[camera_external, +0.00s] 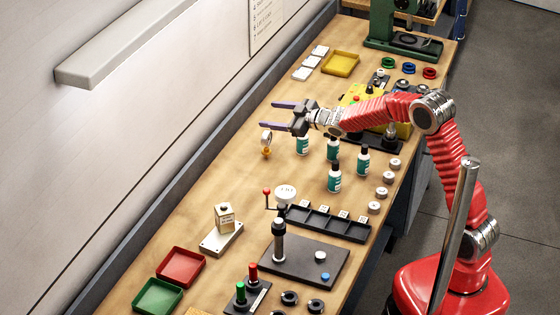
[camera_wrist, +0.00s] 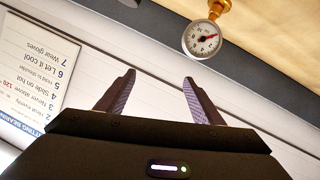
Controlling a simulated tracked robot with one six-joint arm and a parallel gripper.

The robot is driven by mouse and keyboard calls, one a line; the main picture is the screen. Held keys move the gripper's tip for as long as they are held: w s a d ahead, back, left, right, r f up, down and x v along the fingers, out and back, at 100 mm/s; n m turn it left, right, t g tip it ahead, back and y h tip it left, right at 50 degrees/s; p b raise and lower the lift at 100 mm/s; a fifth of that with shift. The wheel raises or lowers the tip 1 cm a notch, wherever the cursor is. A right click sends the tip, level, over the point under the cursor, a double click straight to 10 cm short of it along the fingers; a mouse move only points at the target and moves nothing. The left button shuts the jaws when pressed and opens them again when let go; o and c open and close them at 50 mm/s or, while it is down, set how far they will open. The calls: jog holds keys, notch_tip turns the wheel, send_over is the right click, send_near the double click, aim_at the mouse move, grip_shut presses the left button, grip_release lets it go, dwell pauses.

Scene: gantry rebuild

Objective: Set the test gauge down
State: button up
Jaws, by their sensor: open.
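The test gauge (camera_external: 267,138) has a small round white dial on a brass fitting. It appears to stand upright on the wooden bench, toward the wall side. In the wrist view the gauge (camera_wrist: 201,40) shows near the top, dial toward the camera, with a red needle and its brass stem running up out of the picture. My gripper (camera_external: 267,115) is open and level above the bench, pointing at the wall. Its fingers (camera_wrist: 159,79) have nothing between them in the wrist view. The gauge is apart from the fingers, beyond the right one in that view.
Several teal-labelled bottles (camera_external: 334,178) stand beside the gauge and below my arm. A white dial (camera_external: 286,192) on a post fixture stands nearer. A yellow tray (camera_external: 340,64) lies farther back, red (camera_external: 181,266) and green (camera_external: 157,297) trays in front. Bare bench lies left of the gauge.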

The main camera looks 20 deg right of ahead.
jog(key=s+d+r+m+h, duration=0.25)
jog(key=s+d, duration=0.25)
jog(key=d, duration=0.4)
jog(key=s+d+r+m+g+h, duration=0.1)
jog(key=s+d+r+m+h, duration=0.15)
jog(key=s+d, duration=0.4)
jog(key=s+d+r+m+h, duration=0.1)
jog(key=s+d+r+h, duration=0.2)
jog(key=d, duration=0.7)
jog(key=s+d+f+m+g, duration=0.1)
jog(key=s+d+f+g, duration=0.1)
jog(key=s, duration=0.8)
jog(key=s+d+f+m+g, duration=0.1)
jog(key=s+d, duration=0.3)
jog(key=s, duration=0.6)
jog(key=s+d+f+m+g+h, duration=0.1)
jog(key=s+d+f+m+g, duration=0.1)
jog(key=s, duration=0.8)
jog(key=shift+d+f+m+g, duration=0.3)
jog(key=shift+d+f+m, duration=0.1)
jog(key=shift+d+f, duration=0.55)
